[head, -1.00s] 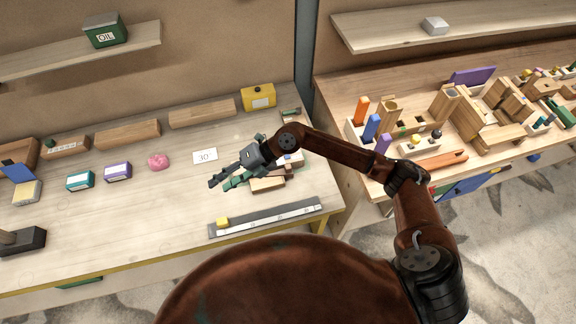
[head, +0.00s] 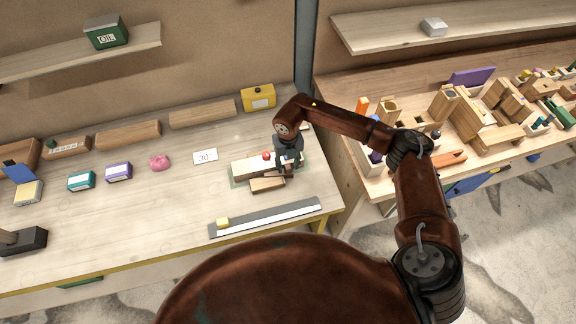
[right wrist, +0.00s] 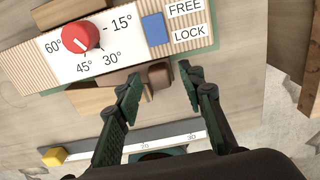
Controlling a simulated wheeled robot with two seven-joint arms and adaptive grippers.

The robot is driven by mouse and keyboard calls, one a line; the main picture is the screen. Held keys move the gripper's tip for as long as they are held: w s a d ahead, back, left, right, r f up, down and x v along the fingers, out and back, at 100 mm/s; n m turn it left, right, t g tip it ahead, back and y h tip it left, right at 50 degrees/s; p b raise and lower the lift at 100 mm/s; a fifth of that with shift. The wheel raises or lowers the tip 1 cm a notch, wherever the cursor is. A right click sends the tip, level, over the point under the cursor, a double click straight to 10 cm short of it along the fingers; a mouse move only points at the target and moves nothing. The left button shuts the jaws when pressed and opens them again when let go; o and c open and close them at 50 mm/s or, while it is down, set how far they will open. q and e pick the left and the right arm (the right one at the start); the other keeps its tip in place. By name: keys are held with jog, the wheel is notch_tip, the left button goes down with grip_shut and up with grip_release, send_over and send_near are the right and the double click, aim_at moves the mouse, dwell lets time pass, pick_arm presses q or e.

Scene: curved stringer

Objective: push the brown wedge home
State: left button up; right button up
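A panel with a red knob, angle marks and a blue slider (right wrist: 153,29) beside FREE and LOCK labels lies on the left bench; in the head view the panel (head: 243,169) is partly hidden by my right gripper. A dark brown piece, likely the brown wedge (right wrist: 159,74), sits at the panel's near edge. My right gripper (right wrist: 159,74) points down there, its fingertips apart on either side of the brown piece; contact is unclear. It also shows in the head view (head: 287,170). My left gripper is out of view.
A grey ruler strip (head: 270,216) with a yellow block (head: 222,223) lies in front. A card marked 30 (head: 205,156), a pink piece (head: 159,162) and small boxes lie left. Wooden blocks and colored pieces crowd the right bench. The left bench's front is mostly clear.

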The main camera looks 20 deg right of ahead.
jog(key=shift+f, duration=0.5)
jog(key=shift+c, duration=0.2)
grip_shut()
